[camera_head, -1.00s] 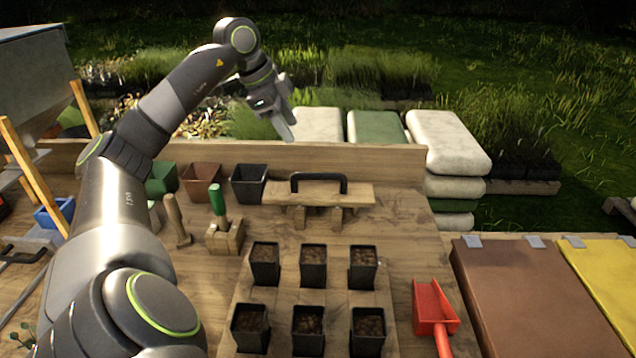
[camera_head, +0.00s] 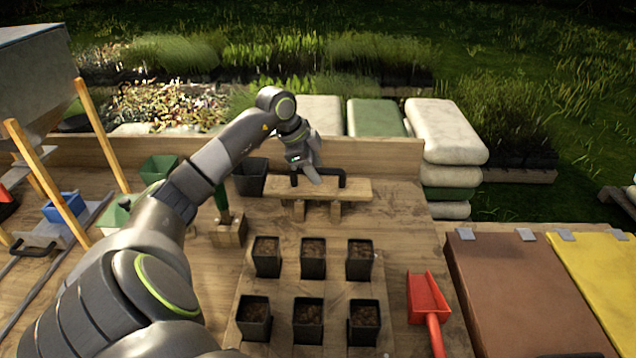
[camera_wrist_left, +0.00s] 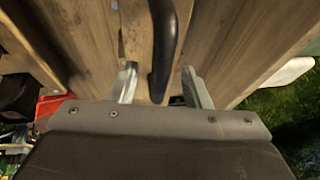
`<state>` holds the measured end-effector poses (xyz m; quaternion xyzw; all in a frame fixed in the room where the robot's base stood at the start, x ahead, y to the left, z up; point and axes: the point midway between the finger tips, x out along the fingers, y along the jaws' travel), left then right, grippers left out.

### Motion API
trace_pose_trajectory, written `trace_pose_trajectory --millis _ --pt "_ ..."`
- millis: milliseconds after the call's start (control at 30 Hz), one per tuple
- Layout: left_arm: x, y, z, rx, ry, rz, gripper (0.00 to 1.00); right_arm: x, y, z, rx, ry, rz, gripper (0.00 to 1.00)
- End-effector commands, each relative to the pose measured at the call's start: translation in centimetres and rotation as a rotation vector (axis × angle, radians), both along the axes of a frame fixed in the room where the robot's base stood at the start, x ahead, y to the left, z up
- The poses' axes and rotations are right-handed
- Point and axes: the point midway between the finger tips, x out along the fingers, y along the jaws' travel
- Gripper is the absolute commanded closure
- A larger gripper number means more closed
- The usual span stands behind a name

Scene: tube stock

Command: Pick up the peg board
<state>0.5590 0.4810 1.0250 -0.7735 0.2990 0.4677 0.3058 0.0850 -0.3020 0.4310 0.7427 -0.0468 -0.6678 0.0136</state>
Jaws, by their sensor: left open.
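The peg board (camera_head: 358,190) is a flat wooden board with a black bar handle (camera_head: 342,178) on top and short wooden pegs below. It stands near the back of the bench. My left gripper (camera_head: 314,178) is over the board at the handle, pointing down and partly hiding it. In the left wrist view my left gripper (camera_wrist_left: 160,78) is open, with the black handle (camera_wrist_left: 168,45) lying between its two fingers. I cannot tell whether a finger touches it. My right gripper is not in view.
Several black pots of soil (camera_head: 312,258) stand in front of the board. A green-handled tool in a wooden block (camera_head: 229,230) and a dark empty pot (camera_head: 249,178) stand left. A red scoop (camera_head: 426,298) lies right. The bench's raised back edge (camera_head: 385,158) is behind.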

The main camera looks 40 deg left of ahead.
Motion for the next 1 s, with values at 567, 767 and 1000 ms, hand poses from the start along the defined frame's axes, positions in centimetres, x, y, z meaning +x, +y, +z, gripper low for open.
trace_pose_trajectory --millis 567,767,1000 --pt "0.8 -0.3 -1.8 0.001 -0.001 -0.001 0.74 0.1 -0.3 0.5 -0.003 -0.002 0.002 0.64" --pt "0.8 -0.3 -1.8 0.001 -0.001 -0.001 1.00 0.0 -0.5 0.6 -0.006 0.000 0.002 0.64" --pt "0.9 -0.3 -1.7 0.002 -0.003 -0.001 1.00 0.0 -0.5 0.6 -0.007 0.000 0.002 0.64"
